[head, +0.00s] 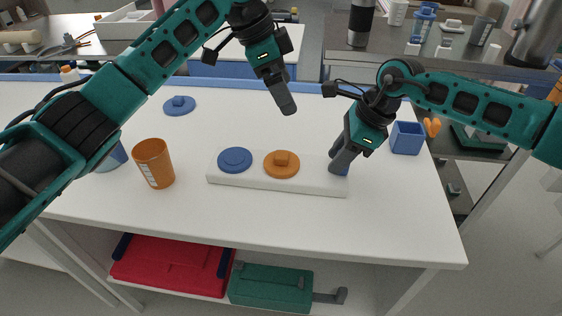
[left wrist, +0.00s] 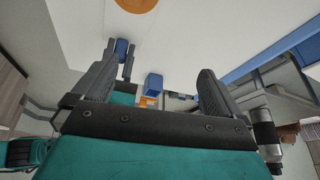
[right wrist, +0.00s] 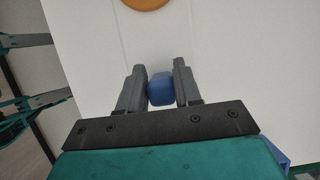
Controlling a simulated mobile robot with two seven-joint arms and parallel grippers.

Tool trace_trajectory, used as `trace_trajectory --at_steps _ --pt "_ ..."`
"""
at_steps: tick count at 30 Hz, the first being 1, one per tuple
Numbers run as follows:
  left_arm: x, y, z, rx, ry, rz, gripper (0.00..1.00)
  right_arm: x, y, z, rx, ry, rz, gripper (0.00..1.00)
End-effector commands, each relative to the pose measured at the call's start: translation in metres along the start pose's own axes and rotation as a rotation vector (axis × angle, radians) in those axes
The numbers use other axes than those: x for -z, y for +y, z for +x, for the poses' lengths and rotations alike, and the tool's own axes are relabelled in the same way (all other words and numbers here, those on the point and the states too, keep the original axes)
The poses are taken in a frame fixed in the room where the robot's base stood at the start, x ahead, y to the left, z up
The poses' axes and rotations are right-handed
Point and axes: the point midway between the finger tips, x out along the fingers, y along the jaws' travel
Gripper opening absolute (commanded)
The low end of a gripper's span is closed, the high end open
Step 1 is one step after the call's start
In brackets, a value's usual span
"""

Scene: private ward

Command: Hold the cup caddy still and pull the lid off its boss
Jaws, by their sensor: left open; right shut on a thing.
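The white cup caddy (head: 225,180) is a long flat bar on the table. A flat round blue disc (head: 235,159) sits at its left. A round orange lid (head: 282,170) with a square knob sits near its middle; it also shows at the top of the right wrist view (right wrist: 147,3). My right gripper (head: 341,166) is shut on a blue grip block (right wrist: 160,89) at the caddy's right end. My left gripper (head: 284,103) is open and empty in the air above and behind the caddy. One of its fingers is hidden in the head view.
An orange cup (head: 153,163) stands left of the caddy, with a blue cup (head: 112,158) partly behind my left arm. A blue lid (head: 179,105) lies at the back left. A blue square box (head: 406,138) stands at the right. The table front is clear.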

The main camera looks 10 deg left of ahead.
Motion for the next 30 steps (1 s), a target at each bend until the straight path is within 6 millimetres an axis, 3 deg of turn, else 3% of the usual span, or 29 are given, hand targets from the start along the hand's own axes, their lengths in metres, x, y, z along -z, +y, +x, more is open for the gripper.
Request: trace_trajectory --at_steps 3,9,17,30 --pt "0.000 0.024 0.007 -0.042 -0.186 0.115 1.00 0.002 0.002 0.004 -0.008 0.005 0.001 0.00" --pt "-0.007 0.043 0.009 -0.078 -0.367 0.205 1.00 0.002 0.002 0.004 -0.008 0.005 0.001 0.00" --pt "-0.016 0.047 0.023 -0.088 -0.402 0.220 1.00 0.002 0.002 0.004 -0.008 0.005 0.002 0.00" --pt "-0.041 0.049 0.083 -0.088 -0.400 0.217 1.00 0.003 0.002 0.004 -0.008 0.006 0.002 0.00"
